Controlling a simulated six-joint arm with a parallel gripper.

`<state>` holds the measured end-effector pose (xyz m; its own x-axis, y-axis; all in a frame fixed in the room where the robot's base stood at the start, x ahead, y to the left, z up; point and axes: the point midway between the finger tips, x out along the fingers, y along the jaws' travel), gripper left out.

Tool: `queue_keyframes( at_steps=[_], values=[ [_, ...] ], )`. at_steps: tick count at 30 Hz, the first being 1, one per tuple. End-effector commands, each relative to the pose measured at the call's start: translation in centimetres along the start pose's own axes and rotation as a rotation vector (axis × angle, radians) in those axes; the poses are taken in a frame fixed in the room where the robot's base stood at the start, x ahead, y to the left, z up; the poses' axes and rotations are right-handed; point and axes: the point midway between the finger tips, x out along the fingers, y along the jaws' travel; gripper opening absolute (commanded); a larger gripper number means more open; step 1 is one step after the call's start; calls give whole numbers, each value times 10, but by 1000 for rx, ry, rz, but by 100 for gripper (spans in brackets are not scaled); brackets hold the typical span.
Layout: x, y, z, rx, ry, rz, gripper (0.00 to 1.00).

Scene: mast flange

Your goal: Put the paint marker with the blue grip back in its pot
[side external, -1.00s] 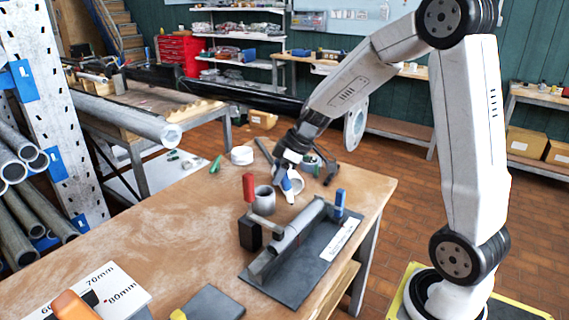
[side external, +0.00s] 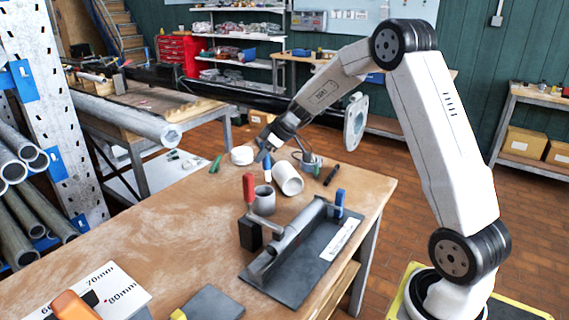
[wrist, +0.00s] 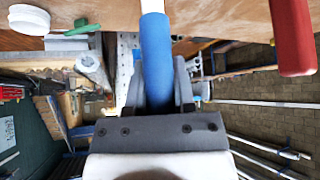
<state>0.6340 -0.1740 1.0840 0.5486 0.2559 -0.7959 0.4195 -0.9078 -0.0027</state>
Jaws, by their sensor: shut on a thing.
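My gripper (side external: 264,152) is shut on the paint marker with the blue grip (side external: 267,170) and holds it roughly upright. In the wrist view the blue grip (wrist: 157,60) sits between the fingers, with a white part beyond it. In the side view the marker appears just behind and above an upright grey pot (side external: 264,202); the exact gap is unclear. The pot's inside is hardly visible. A whitish cup (side external: 288,179) lies tilted on the table, right of the marker.
A plate with an angle bar (side external: 305,265) and blue-handled clamp (side external: 340,202) is in front. A white roll (side external: 242,155), green marker (side external: 215,164) and dark marker (side external: 331,175) lie behind.

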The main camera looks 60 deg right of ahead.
Motion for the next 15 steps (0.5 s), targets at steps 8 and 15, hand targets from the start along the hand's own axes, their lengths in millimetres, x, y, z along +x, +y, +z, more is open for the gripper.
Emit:
queue_keyframes(
  at_steps=[8, 15],
  values=[
    [17, 39, -9, 25, 64, 24, 0],
    [20, 47, -11, 31, 79, 29, 0]
  ],
)
